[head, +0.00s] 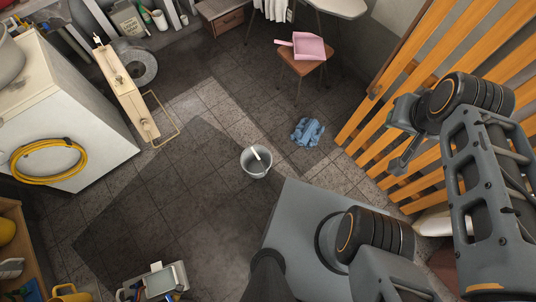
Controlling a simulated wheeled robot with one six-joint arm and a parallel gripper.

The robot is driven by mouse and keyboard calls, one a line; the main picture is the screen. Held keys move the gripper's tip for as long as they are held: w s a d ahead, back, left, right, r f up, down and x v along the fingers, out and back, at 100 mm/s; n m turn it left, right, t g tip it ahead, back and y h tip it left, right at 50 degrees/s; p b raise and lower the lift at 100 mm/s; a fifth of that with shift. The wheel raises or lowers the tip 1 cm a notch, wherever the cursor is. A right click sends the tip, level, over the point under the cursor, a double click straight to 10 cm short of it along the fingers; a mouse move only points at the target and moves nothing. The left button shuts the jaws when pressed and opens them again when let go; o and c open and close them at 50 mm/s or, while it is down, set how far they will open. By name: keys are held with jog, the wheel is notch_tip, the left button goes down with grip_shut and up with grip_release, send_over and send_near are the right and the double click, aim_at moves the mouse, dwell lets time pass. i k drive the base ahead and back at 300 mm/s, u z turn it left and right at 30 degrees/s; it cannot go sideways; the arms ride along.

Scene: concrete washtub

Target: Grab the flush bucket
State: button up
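The flush bucket (256,166) is a small grey bucket standing upright on the dark tiled floor, near the middle of the head view, just beyond the front left corner of my base. A pale stick-like thing, perhaps its handle grip, shows at its rim. My gripper (401,165) is at the right, in front of the orange wooden slats, well to the right of the bucket and apart from it. Its fingers are small and seen at a slant, so I cannot tell whether they are open or shut. I see nothing held in it.
A crumpled blue cloth (307,132) lies on the floor right of the bucket. A stool (302,67) with a pink dustpan (304,46) stands farther back. The slatted orange partition (420,80) borders the right. A white cabinet (75,110) stands left. Floor around the bucket is clear.

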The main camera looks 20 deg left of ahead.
aim_at(250, 163)
jog(key=z, duration=0.1)
jog(key=i, duration=1.1)
jog(key=u, duration=3)
